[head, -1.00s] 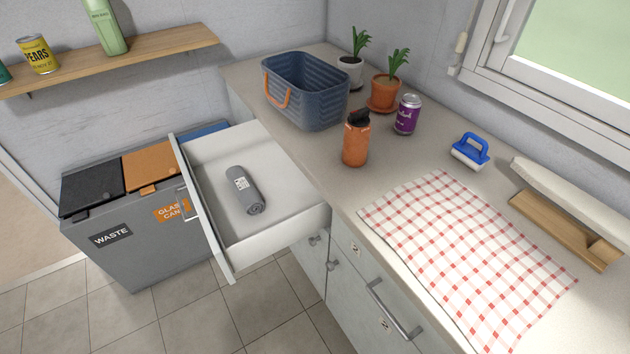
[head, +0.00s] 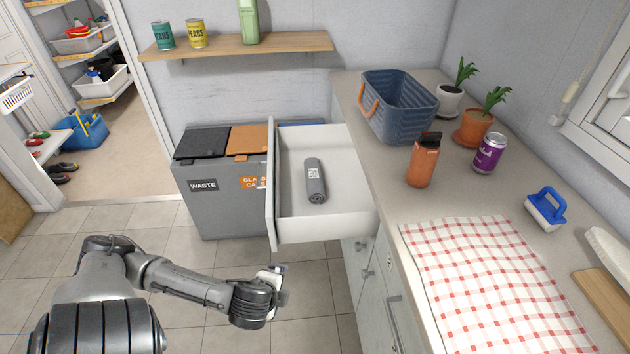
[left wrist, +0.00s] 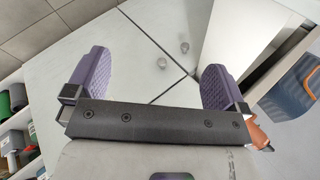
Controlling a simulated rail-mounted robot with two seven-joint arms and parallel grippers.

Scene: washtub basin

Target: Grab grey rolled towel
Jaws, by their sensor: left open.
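The grey rolled towel (head: 315,180) lies in the open white drawer (head: 325,226), with a pale label on its upper part. My left gripper (head: 272,285) is below and to the left of the drawer front in the head view, apart from the towel and the drawer. In the left wrist view my left gripper (left wrist: 152,80) has its two purple fingers wide apart with nothing between them. The towel does not show clearly in the left wrist view. My right gripper is in no frame.
A waste bin unit (head: 222,205) stands left of the drawer. The counter holds a blue basket (head: 402,105), an orange bottle (head: 423,162), a purple can (head: 490,153) and a checked cloth (head: 490,285). A wooden shelf (head: 290,44) is on the wall. The drawer is otherwise empty.

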